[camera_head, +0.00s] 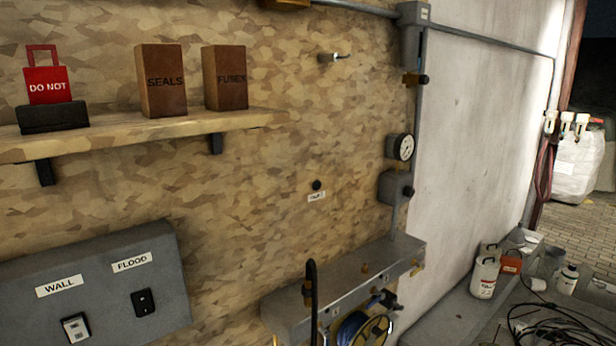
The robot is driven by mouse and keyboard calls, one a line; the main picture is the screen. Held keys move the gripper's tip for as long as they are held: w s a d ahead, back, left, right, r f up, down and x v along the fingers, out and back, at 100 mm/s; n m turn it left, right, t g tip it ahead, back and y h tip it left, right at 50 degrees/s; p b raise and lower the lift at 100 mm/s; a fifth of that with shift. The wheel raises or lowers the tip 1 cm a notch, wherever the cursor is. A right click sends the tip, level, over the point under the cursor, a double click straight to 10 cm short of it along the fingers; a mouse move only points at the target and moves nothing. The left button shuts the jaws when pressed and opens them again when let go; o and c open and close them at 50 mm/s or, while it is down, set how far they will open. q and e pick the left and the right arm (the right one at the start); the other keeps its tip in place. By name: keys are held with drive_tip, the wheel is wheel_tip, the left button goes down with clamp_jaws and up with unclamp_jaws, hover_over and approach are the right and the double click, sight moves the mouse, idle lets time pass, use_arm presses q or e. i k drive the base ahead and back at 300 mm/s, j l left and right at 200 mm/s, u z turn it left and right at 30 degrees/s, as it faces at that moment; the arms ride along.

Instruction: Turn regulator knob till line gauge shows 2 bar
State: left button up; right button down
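A round white-faced gauge (405,147) with a dark rim is mounted on the board near its right edge. Its needle is too small to read. Just below it a grey regulator body (391,187) sits on the vertical pipe, with a small black knob (408,191) on its right side. Neither of my grippers shows in the head view, and nothing touches the gauge or the knob.
A metal ledge (350,285) with brass fittings juts out below the regulator, with a black hose (311,285) rising at its front. A shelf (230,122) holds boxes at left. A switch panel (100,290) is below it. Bottles (484,277) and cables clutter the right.

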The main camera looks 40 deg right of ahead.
sight(409, 191)
drive_tip(key=z, duration=1.6)
